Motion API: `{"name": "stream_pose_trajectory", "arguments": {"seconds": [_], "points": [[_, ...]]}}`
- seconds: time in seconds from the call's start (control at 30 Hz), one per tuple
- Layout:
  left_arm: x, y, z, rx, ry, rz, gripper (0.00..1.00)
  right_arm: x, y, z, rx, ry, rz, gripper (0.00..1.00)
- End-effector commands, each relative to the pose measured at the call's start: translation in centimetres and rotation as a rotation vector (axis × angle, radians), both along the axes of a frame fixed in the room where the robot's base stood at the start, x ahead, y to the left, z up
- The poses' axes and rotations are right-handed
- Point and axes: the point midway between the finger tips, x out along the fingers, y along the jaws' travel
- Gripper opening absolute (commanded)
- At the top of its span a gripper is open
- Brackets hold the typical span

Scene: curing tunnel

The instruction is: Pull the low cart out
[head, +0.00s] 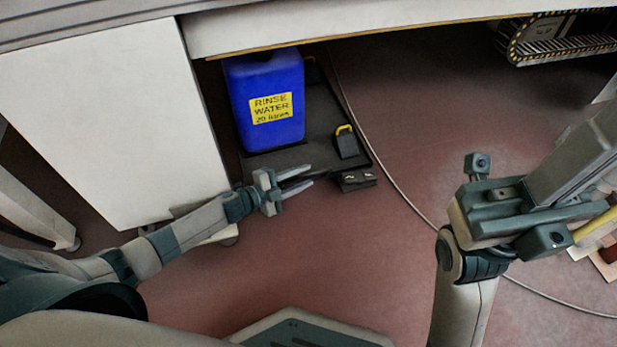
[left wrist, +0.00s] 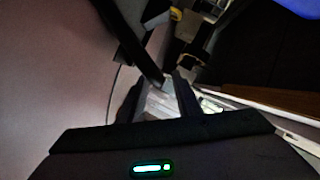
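The low cart (head: 322,103) is a flat black platform under the bench, its front reaching out past the bench edge. A blue jerrycan (head: 270,98) with a yellow "RINSE WATER" label stands upright on it. A small black block with a yellow handle (head: 346,142) sits near its front right corner. A dark block (head: 357,180) with light marks lies at the cart's front edge. My left gripper (head: 311,177) is open, just in front of the cart, left of that dark block; contact is unclear. My right gripper (head: 515,205) is raised at the right; its fingertips cannot be made out.
A white cabinet (head: 110,125) stands close on the cart's left. The bench edge (head: 400,35) overhangs the cart's back. A thin cable (head: 388,178) runs along the floor to its right. A black-and-yellow-edged track (head: 560,38) is at the upper right. Red floor before the cart is mostly clear.

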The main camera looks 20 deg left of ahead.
Motion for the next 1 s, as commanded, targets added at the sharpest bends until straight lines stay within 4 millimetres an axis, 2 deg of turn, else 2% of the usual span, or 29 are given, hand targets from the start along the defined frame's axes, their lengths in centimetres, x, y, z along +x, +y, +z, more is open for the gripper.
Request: {"name": "stream_pose_trajectory", "arguments": {"seconds": [0.2,0.6,0.73,1.0], "points": [[1.7,-1.2,-0.5,0.001,-0.001,0.000,0.31,0.0,0.7,0.0,-0.007,-0.011,0.018,0.00],[2.0,-1.5,-0.5,0.000,0.000,0.001,0.31,-0.1,0.8,0.4,-0.004,-0.023,0.024,0.00],[2.0,-1.5,-0.5,0.000,0.000,0.000,0.00,0.0,0.8,0.3,-0.004,-0.020,0.023,0.00],[1.9,-1.5,-0.5,0.000,0.000,0.000,0.00,0.0,0.8,0.3,-0.003,-0.020,0.022,0.00]]}}
